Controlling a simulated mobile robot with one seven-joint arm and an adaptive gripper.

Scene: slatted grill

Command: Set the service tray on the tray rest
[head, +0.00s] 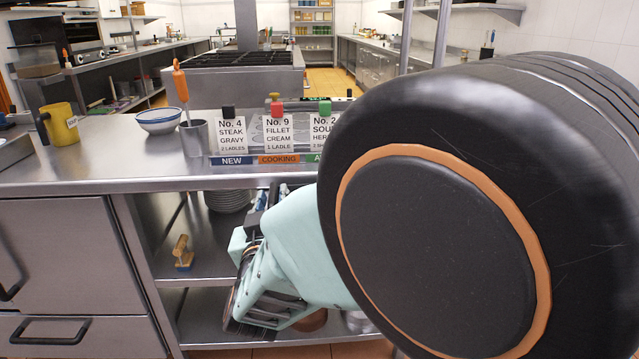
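My arm fills the right side of the head view, and its pale teal wrist part hangs in front of the open shelves under the counter. Small dark and bluish parts show just beyond the wrist, but I cannot make out my gripper's fingers or whether they hold anything. I cannot pick out the service tray or the tray rest. Much of the counter's right side and the shelves there are hidden behind my arm.
The steel counter (95,160) bears a yellow mug (62,126), a bowl (160,122), a steel pot (195,138) with an orange-handled tool, and label cards (232,134).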

